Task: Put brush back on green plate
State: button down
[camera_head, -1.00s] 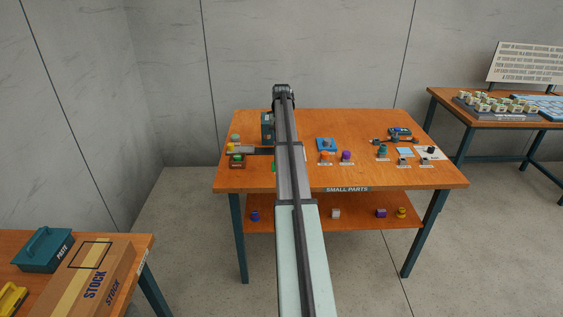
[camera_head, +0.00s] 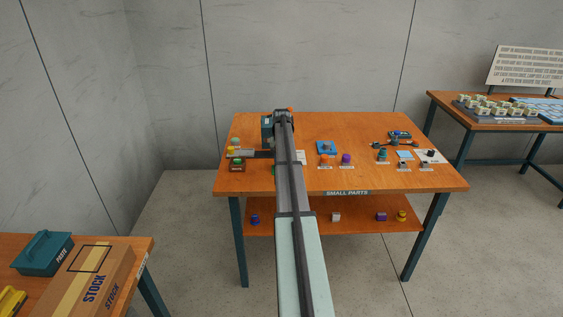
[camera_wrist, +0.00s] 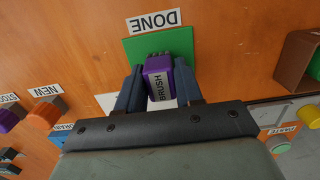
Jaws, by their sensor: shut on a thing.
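In the wrist view, the brush (camera_wrist: 158,82), a purple block labelled BRUSH with dark bristles at its far end, is held between the two dark fingers of my gripper (camera_wrist: 158,88). My gripper is shut on it. The green plate (camera_wrist: 182,42) lies on the table beyond the brush, beside a DONE label. The bristle end overlaps the plate's near part in the picture; I cannot tell whether it touches.
In the wrist view, an orange knob (camera_wrist: 44,115) by a NEW label stands at left, and a brown box (camera_wrist: 298,60) stands at right. The wooden table (camera_head: 400,180) holds several small parts right of my arm.

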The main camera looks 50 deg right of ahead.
jog(key=shift+f, duration=0.1)
jog(key=c, duration=0.7)
grip_release()
jog(key=shift+c, duration=0.2)
notch_tip(320, 180, up, 12)
jog(key=shift+w+d, duration=0.2)
